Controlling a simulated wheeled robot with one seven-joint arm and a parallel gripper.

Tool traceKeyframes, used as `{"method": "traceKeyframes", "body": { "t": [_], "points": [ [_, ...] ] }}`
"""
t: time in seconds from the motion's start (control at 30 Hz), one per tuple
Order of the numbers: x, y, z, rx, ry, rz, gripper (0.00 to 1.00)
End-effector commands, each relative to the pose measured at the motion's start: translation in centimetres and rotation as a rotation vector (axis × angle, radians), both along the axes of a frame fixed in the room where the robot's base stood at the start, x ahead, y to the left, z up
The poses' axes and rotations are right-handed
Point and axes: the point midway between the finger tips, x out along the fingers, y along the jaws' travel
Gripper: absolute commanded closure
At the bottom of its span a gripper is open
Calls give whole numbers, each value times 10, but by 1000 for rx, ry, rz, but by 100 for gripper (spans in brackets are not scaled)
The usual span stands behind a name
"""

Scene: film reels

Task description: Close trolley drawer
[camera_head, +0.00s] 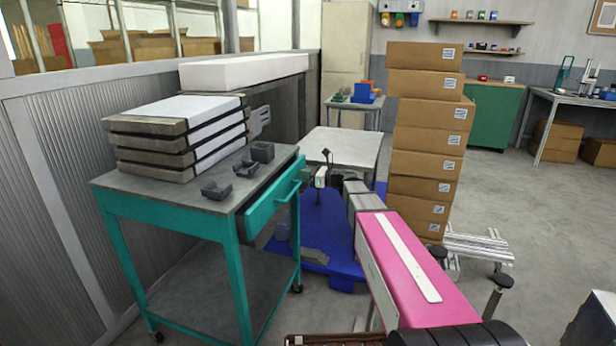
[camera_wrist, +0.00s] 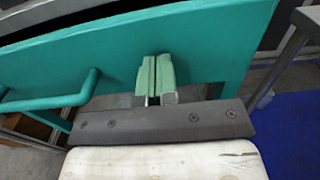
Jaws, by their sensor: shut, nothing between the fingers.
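The teal trolley (camera_head: 228,247) stands at the left with a grey top. Its drawer (camera_head: 273,207) is pulled part way out on the right side, with a bar handle on its front. In the wrist view the teal drawer front (camera_wrist: 215,45) fills the upper part, and its handle (camera_wrist: 55,102) is at the left. My gripper (camera_wrist: 155,75) is shut and empty, its green fingers together in front of the drawer front, to the right of the handle. I cannot tell whether the fingertips touch the front. In the head view my gripper (camera_head: 318,178) is just right of the drawer.
Stacked slabs (camera_head: 178,140) and small dark parts (camera_head: 245,168) rest on the trolley top. A blue pallet (camera_head: 318,262) lies on the floor beneath my arm. A tall stack of cardboard boxes (camera_head: 424,140) stands right of my arm. A pale table (camera_head: 345,147) is behind the gripper.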

Motion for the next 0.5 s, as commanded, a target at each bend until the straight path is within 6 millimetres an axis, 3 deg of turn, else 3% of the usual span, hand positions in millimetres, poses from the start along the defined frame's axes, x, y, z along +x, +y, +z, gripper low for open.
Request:
{"method": "traceKeyframes", "body": {
  "t": [0.3,0.5],
  "points": [
    [1,3,0,0,0,1,100],
    [11,28,0,0,0,2,100]
  ]
}}
